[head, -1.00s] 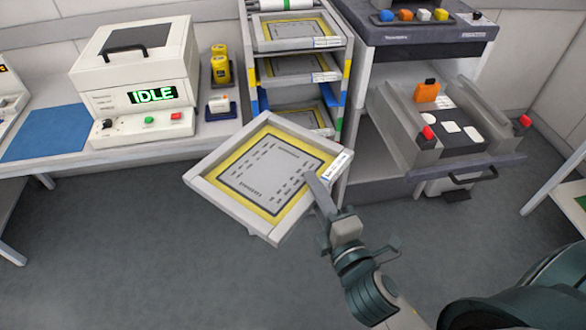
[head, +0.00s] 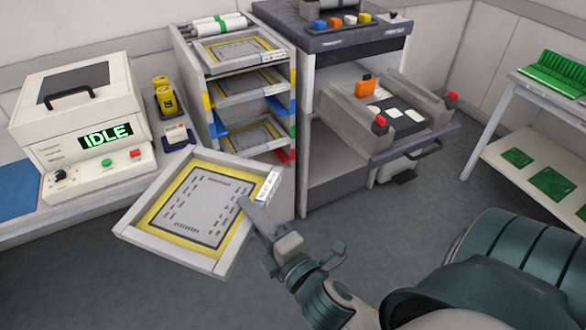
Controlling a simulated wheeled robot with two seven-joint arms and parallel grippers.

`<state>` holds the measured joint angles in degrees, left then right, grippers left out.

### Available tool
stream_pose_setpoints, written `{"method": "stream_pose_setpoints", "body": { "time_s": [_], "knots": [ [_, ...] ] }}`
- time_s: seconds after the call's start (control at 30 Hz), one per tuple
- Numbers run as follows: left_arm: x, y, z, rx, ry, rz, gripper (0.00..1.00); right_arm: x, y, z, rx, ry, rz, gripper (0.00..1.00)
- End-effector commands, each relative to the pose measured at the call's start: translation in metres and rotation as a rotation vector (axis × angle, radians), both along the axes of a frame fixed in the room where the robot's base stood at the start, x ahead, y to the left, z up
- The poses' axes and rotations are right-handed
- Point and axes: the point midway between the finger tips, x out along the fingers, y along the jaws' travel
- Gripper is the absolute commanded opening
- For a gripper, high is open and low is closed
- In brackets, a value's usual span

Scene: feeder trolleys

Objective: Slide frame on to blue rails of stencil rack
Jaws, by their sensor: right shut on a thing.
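My right gripper (head: 262,222) is shut on the right edge of a stencil frame (head: 148,212), a light grey square frame with a yellow border and a grey slotted sheet. The frame is held in the air, in front of and below the stencil rack (head: 186,70), and is turned at an angle to it. The rack has coloured rail ends: yellow, blue (head: 277,107), green and red. Frames sit on its upper levels (head: 240,48) and (head: 245,84), and another (head: 248,135) sits lower down. The held frame is apart from the blue rails. My left gripper is not in view.
A grey trolley (head: 310,125) with a pulled-out tray stands right of the rack. A shelf with green boards (head: 500,150) is far right. Floor in front is clear.

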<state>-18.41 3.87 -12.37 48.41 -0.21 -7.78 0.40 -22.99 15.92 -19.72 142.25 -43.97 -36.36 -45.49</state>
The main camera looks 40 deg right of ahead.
Motion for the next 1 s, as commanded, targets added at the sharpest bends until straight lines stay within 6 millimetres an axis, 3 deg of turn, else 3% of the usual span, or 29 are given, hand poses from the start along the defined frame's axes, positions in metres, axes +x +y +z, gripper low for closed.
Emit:
{"method": "stream_pose_setpoints", "body": {
  "time_s": [0.27,0.47,0.67,1.0],
  "knots": [
    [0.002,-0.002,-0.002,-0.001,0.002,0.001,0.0,0.004,-0.003,-0.002,0.001,-0.004,-0.01,0.0],
    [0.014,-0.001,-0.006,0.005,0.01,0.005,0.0,0.027,-0.024,-0.022,0.001,-0.005,-0.076,0.0],
    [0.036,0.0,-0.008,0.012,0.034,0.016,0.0,0.073,-0.073,-0.058,0.002,-0.007,-0.221,0.0],
    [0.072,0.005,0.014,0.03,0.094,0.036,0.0,0.152,-0.191,-0.128,0.004,-0.005,-0.548,0.0]
  ]
}}
